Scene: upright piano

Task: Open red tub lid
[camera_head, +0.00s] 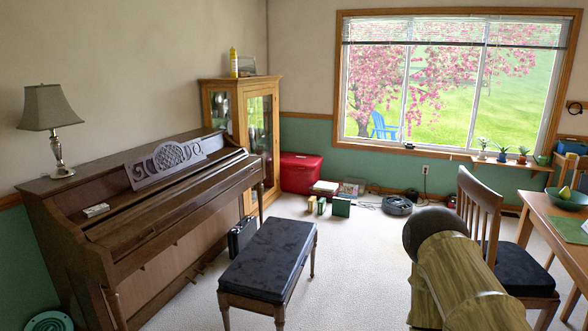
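The red tub (300,176) stands on the floor in the far corner, right of the glass-fronted wooden cabinet and against the green lower wall. Its red lid (302,158) lies flat across the top and looks closed. The inside of the tub is hidden. The cabinet covers part of its left side.
A piano bench (272,259) stands before the upright piano (150,225) at left. Books (325,188), small boxes (341,206) and a round dark device (397,205) lie near the tub. A chair (515,273) and table (560,222) are at right. Carpet shows between.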

